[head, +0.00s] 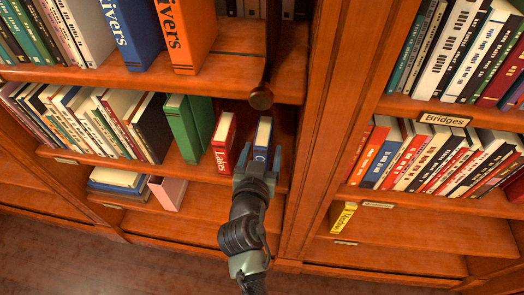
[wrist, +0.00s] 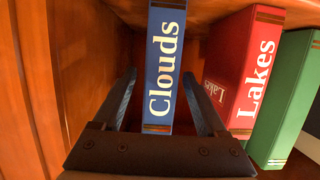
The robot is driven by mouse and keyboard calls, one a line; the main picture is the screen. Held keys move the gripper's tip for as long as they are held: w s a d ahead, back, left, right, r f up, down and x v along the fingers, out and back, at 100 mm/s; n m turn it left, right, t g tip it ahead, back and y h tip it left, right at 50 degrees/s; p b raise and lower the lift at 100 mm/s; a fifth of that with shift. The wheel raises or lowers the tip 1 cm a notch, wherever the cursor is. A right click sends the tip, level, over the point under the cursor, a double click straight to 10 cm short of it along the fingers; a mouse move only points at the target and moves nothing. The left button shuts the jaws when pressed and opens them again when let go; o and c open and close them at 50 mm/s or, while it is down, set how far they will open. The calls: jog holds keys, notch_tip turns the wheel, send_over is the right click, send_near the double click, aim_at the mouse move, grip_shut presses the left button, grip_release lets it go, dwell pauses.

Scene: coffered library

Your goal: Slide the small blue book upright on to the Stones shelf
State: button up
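A small blue book (head: 263,135) stands upright on the middle shelf, near the upright divider. In the wrist view its spine reads "Clouds" (wrist: 162,70). My gripper (head: 257,165) reaches in at its front. In the wrist view my gripper (wrist: 160,78) is open, with one finger on each side of the spine. A gap shows by the left finger; whether the right finger touches the book I cannot tell. The lower spine is partly hidden by my gripper in the head view. No label reading "Stones" is legible in either view.
A red "Lakes" book (head: 223,143) and green books (head: 189,125) stand left of the blue one. A dark post with a round knob (head: 261,98) hangs just above. Right of the divider (head: 317,130) are full shelves, one labelled "Bridges" (head: 443,119), and a yellow book (head: 342,217) on a lower shelf with free room.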

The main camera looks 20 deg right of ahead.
jog(key=shift+f, duration=0.1)
jog(key=shift+s+a, duration=0.15)
jog(key=shift+s, duration=0.1)
jog(key=v, duration=1.2)
jog(key=shift+s+a+r, duration=0.2)
jog(key=shift+r, duration=0.05)
